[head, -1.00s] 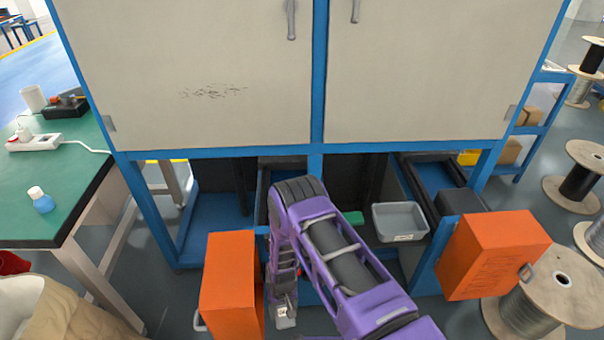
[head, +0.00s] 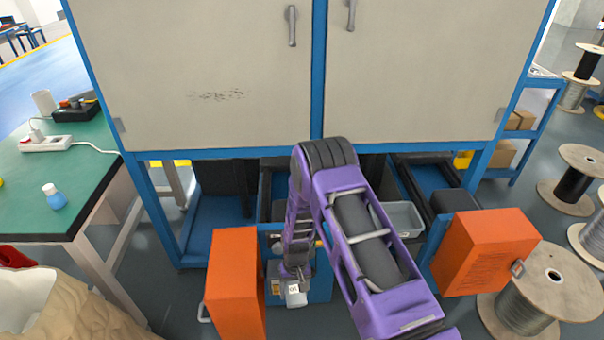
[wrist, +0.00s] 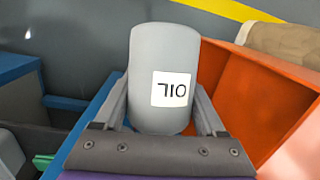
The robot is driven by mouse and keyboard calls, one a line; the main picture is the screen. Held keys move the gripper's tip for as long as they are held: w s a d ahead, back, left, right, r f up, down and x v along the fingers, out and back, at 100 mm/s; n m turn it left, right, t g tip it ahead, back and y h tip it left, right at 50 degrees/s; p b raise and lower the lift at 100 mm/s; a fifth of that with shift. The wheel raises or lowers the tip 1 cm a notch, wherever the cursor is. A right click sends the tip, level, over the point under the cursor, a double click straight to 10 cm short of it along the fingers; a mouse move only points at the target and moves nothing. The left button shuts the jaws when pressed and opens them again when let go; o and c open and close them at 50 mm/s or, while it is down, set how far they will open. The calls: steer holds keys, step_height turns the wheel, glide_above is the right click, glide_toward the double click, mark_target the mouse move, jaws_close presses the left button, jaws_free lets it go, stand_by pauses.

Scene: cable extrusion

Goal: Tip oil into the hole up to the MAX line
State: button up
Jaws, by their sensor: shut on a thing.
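My gripper (wrist: 160,98) is shut on a grey cylindrical oil can (wrist: 152,50), with one finger on each side of it. Its white label reads OIL upside down in the wrist view. In the head view the can (head: 296,296) hangs low at the end of my purple arm, in front of the blue frame and just right of the left orange door. No flowing oil shows. I cannot make out the hole or a MAX line in either view.
The left orange door (head: 234,285) is close beside the can; another orange box-like door (head: 486,252) stands to the right. A grey tray (head: 404,218) sits behind my arm. A green table (head: 60,185) is at left, cable spools (head: 550,295) at right.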

steer(key=d+r+p, duration=0.1)
steer(key=d+r, duration=0.4)
steer(key=r, duration=0.5)
steer(key=s+d+r+m, duration=0.1)
steer(key=d+r, duration=0.5)
steer(key=r, duration=0.5)
steer(key=s+d+r+m+p, duration=0.1)
steer(key=d+r, duration=0.4)
steer(key=r, duration=0.6)
steer(key=shift+s+d+r+p, duration=0.2)
steer(key=shift+s+d+p, duration=0.05)
steer(key=shift+p, duration=0.1)
steer(key=shift+s, duration=0.1)
